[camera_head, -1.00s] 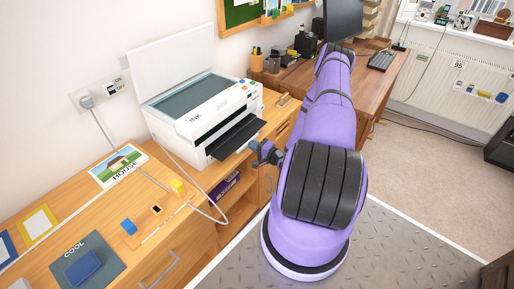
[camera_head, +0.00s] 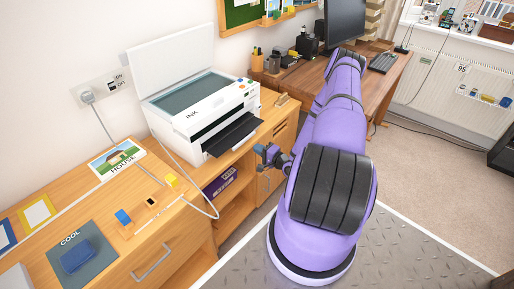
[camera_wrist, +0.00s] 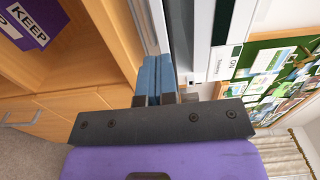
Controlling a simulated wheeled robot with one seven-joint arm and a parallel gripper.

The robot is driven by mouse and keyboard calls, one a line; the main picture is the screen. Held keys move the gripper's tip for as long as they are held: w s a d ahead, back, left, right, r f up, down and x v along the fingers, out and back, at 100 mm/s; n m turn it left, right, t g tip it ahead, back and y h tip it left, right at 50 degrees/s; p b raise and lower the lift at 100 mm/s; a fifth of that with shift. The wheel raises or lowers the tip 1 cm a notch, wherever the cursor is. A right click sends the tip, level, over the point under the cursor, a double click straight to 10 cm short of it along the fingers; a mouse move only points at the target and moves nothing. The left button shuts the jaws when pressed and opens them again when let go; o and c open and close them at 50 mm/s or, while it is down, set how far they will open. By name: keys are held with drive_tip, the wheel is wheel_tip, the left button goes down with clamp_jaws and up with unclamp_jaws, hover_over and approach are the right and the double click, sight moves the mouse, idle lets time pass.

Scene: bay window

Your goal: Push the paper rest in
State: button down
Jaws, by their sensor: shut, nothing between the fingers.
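The white printer (camera_head: 205,112) stands on the wooden cabinet with its lid (camera_head: 172,65) raised. Its paper rest (camera_head: 232,135) is a black flat tray sticking out of the front, towards my arm. My gripper (camera_head: 260,150) is shut and empty, just off the front right of the paper rest and slightly lower in the picture. A gap shows between them. In the wrist view the closed blue fingers (camera_wrist: 152,75) point away beside the printer's pale body (camera_wrist: 202,45). I cannot tell how near the fingertips are to the rest in depth.
An open shelf below holds a purple box (camera_head: 220,183), marked KEEP in the wrist view (camera_wrist: 28,22). A white cable (camera_head: 190,185) loops over the cabinet's front edge. A house picture (camera_head: 117,159) and small blocks lie left. A desk (camera_head: 300,80) stands behind my arm.

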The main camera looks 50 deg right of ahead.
drive_tip(key=s, duration=0.8)
drive_tip(key=shift+s+d, duration=0.25)
drive_tip(key=shift+d, duration=0.2)
drive_tip(key=w+d+r+n+g, duration=0.3)
drive_tip(key=w+r+n+g, duration=0.5)
drive_tip(key=w+r, duration=0.6)
drive_tip(key=a+r+n+g+h, duration=0.15)
drive_tip(key=a+r, duration=0.25)
drive_tip(key=r, duration=0.8)
drive_tip(key=a+r+n+h, duration=0.3)
drive_tip(key=a+r, duration=0.1)
drive_tip(key=r, duration=0.7)
drive_tip(key=s+a+r+g, duration=0.1)
drive_tip(key=s+a+r, duration=0.3)
drive_tip(key=a+r, duration=0.4)
drive_tip(key=s+a+r+n+y, duration=0.1)
drive_tip(key=s+a+r, duration=0.2)
drive_tip(key=s+a, duration=0.2)
drive_tip(key=s+a+r+n+g+y, duration=0.1)
drive_tip(key=s+a+r, duration=0.3)
drive_tip(key=s, duration=0.7)
drive_tip(key=s+a+r+n+g+y, duration=0.1)
drive_tip(key=s+a+r+n, duration=0.1)
drive_tip(key=s+a+r, duration=0.2)
drive_tip(key=s+a, duration=0.3)
drive_tip(key=s, duration=0.1)
drive_tip(key=shift+a+r, duration=0.2)
drive_tip(key=shift+a, duration=0.2)
